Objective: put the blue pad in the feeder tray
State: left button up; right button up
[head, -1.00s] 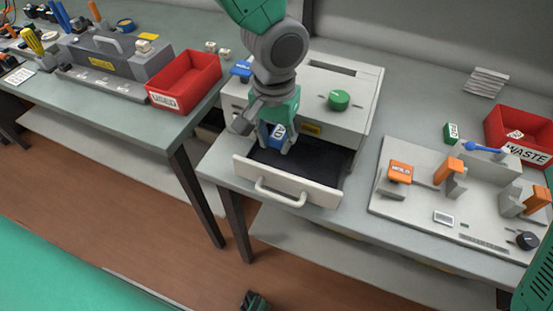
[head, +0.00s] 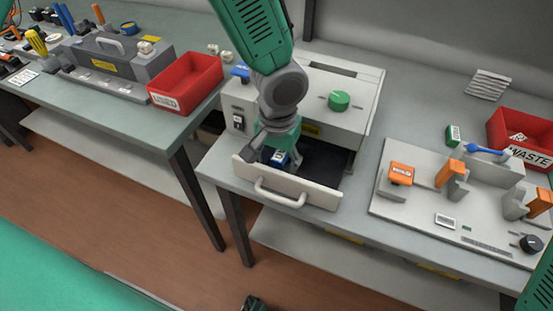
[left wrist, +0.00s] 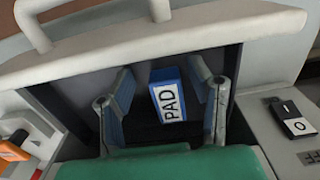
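The blue pad (head: 281,158) has a white label and sits inside the open feeder tray (head: 320,194), near its left side. In the left wrist view the pad (left wrist: 167,92), lettered PAD, is over the tray's dark floor, behind the tray's front wall (left wrist: 215,38). My left gripper (head: 277,157) reaches down into the tray. In the left wrist view its fingers (left wrist: 165,105) are spread, one on each side of the pad, with a gap on both sides. I cannot tell whether the pad's underside rests fully flat.
The grey machine (head: 335,85) with a green knob (head: 339,100) stands behind the tray. A red bin (head: 187,82) is on the left table. At right are a fixture board (head: 425,205) with orange blocks and a red waste bin (head: 525,130).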

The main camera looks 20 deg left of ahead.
aim_at(278, 162)
pick_arm(q)
jog(key=shift+d+r, duration=0.15)
jog(key=shift+d, duration=0.25)
notch_tip(278, 162, up, 12)
jog(key=p, duration=0.1)
jog(key=shift+a+p, duration=0.15)
jog(key=shift+p, duration=0.2)
pick_arm(e)
jog(key=shift+d+r, duration=0.25)
jog(key=shift+r, duration=0.5)
pick_arm(q)
jog(key=shift+a, duration=0.2)
pick_arm(e)
jog(key=shift+a, duration=0.15)
pick_arm(q)
jog(key=shift+s, duration=0.1)
pick_arm(e)
jog(key=shift+s, duration=0.1)
